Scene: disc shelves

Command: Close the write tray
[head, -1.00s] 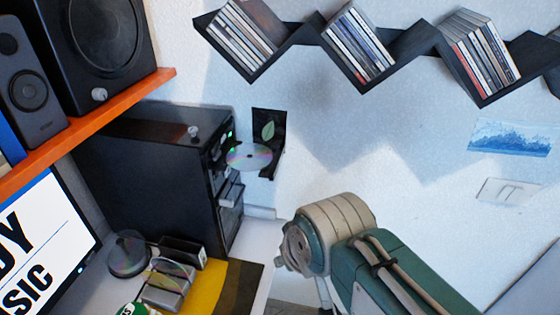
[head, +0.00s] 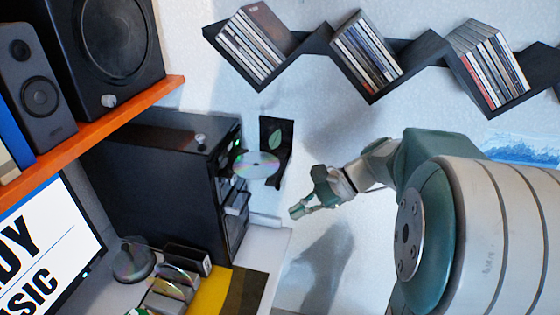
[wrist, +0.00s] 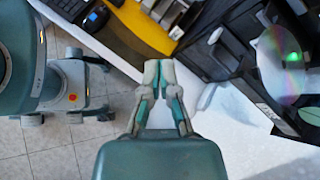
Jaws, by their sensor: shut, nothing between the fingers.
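The black disc tower (head: 160,185) stands at the left with drives on its right-hand face. A shiny disc (head: 256,164) sticks out from an upper drive; its tray is mostly hidden beneath it. The disc also shows at the right of the wrist view (wrist: 279,62). A small silver tray or drive front (head: 237,203) juts out lower down; I cannot tell which one is the write tray. My gripper (head: 298,211) is shut and empty, right of the tower and apart from the disc and lower tray. Its closed fingers (wrist: 159,76) show in the wrist view.
A black case with a leaf picture (head: 275,140) is behind the disc. An orange shelf (head: 110,120) with speakers overhangs the left. A disc spindle (head: 132,258) and a yellow item (head: 210,292) lie on the desk. A zigzag disc shelf (head: 310,45) is above; open room lies right of the tower.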

